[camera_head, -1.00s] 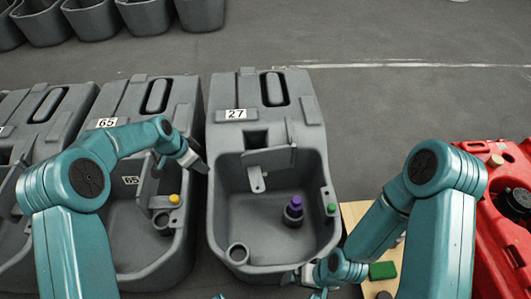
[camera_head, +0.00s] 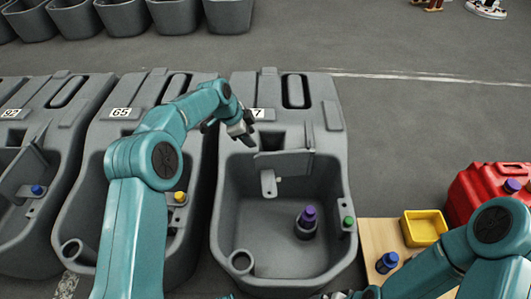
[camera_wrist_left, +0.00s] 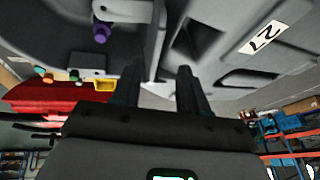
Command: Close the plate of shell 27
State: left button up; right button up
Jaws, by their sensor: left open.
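Shell 27 (camera_head: 222,215) is a grey open tub in the middle of the head view, its number label (camera_head: 259,114) partly hidden by my gripper. Its grey plate (camera_head: 296,162) stands raised across the back of the basin, with a tab with a hole (camera_head: 268,184) at its front. My left gripper (camera_head: 248,136) is open and empty, near the plate's left end; contact cannot be told. In the left wrist view its two fingers (camera_wrist_left: 162,90) point at the shell, and the label 27 (camera_wrist_left: 262,36) shows at right. Of my right gripper (camera_head: 338,295) only a bit shows at the bottom edge.
A purple-capped fitting (camera_head: 307,222) stands in the basin, and a green cap (camera_head: 348,222) sits on the right rim. Shell 65 (camera_head: 65,215) stands close on the left. To the right are a wooden board (camera_head: 375,238), a yellow tray (camera_head: 424,228) and a red container (camera_head: 480,185).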

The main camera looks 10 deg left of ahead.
aim_at(265, 153)
pick_arm(q)
jog(key=b+x, duration=0.2)
jog(key=x, duration=0.9)
jog(key=shift+d+f+b, duration=0.1)
jog(key=shift+f+b, duration=0.15)
jog(key=shift+b, duration=0.15)
grip_shut()
